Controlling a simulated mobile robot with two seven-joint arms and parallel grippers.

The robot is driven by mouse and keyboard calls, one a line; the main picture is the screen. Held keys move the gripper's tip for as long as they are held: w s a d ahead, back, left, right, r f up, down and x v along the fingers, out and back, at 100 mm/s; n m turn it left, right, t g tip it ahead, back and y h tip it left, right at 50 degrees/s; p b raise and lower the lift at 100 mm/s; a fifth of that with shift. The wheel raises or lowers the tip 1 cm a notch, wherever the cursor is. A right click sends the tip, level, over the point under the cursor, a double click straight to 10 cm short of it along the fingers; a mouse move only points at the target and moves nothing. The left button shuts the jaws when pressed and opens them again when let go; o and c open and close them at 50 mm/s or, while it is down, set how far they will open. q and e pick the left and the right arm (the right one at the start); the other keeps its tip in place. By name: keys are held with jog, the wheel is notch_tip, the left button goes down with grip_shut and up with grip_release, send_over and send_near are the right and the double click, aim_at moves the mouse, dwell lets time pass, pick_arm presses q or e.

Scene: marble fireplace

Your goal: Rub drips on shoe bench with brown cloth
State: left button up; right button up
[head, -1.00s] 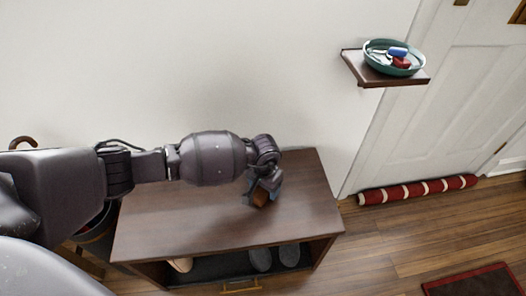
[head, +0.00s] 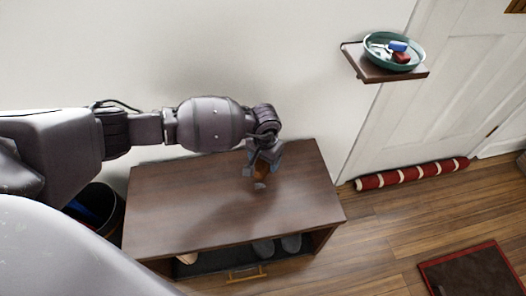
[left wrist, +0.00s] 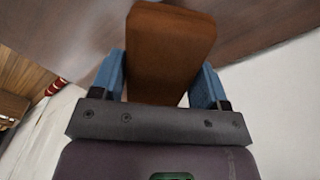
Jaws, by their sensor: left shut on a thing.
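The shoe bench (head: 200,205) has a dark brown wooden top and stands against the wall. My left gripper (head: 264,158) is over the right half of its top. It is shut on the brown cloth (head: 261,173), which shows as a brown block between the blue fingers in the left wrist view (left wrist: 168,50). The cloth is at or just above the bench top; I cannot tell whether it touches. A small pale spot (head: 260,185) shows on the top just in front of the cloth, perhaps a drip. My right gripper is not in view.
Shoes (head: 290,242) stand on the bench's lower shelf. A dark bin (head: 98,212) is left of the bench. A wall shelf (head: 365,70) holds a green bowl (head: 420,52) with small items. A red striped draft stopper (head: 412,174) lies along the door.

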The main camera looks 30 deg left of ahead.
pick_arm(q)
jog(key=shift+r+p, duration=0.4)
jog(key=shift+r, duration=0.8)
